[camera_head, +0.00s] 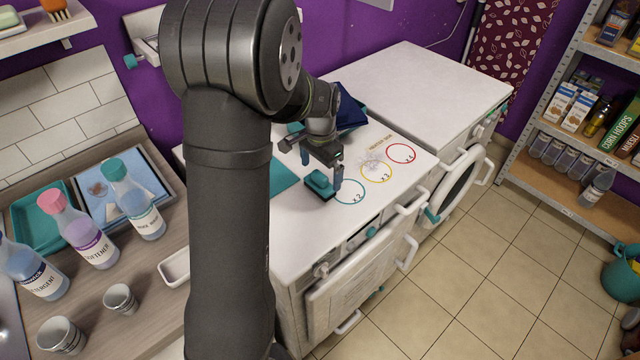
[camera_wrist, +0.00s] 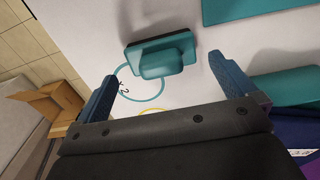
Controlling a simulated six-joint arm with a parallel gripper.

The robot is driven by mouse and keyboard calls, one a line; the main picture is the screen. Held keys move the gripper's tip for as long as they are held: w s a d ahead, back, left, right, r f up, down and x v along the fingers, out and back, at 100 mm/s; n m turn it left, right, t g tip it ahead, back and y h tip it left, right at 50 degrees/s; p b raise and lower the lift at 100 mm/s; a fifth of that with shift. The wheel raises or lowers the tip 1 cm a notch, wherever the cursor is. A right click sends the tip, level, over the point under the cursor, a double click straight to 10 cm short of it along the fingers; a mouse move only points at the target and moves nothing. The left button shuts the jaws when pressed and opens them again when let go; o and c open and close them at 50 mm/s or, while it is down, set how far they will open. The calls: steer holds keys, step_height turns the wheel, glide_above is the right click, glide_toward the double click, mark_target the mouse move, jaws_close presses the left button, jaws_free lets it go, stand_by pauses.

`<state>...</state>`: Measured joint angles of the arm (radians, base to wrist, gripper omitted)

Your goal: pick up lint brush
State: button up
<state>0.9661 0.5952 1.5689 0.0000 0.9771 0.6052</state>
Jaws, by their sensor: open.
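A teal lint brush (camera_head: 319,183) with a dark underside and a raised grip lies on the white machine top (camera_head: 300,235), beside the teal printed ring (camera_head: 350,192). In the wrist view the lint brush (camera_wrist: 162,55) shows ahead of and between my two blue fingers. My gripper (camera_head: 322,163) is over the machine top, close to the brush. In the wrist view my gripper (camera_wrist: 164,68) is open, with nothing held. Whether a finger touches the brush I cannot tell.
Yellow (camera_head: 376,172) and red (camera_head: 401,153) rings are printed to the right, with a clear crumpled item (camera_head: 372,160) near the yellow one. A teal sheet (camera_head: 283,174) lies left of the brush. Several bottles (camera_head: 132,198) stand on the left counter. The second machine top (camera_head: 425,88) is clear.

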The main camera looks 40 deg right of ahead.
mark_target(320, 174)
step_height(320, 174, down, 4)
steer(key=shift+f, duration=0.1)
steer(key=c, duration=0.9)
steer(key=shift+w+r, duration=0.1)
steer(key=shift+r, duration=0.45)
steer(key=r, duration=0.2)
steer(key=s+r, duration=0.1)
steer(key=r, duration=0.1)
steer(key=s+r, duration=0.2)
steer(key=s, duration=0.1)
steer(key=s+r, duration=0.2)
steer(key=s, duration=0.2)
steer(key=s+d+r, duration=0.1)
steer(key=s+r, duration=0.1)
steer(key=s, duration=0.1)
steer(key=shift+s, duration=0.35)
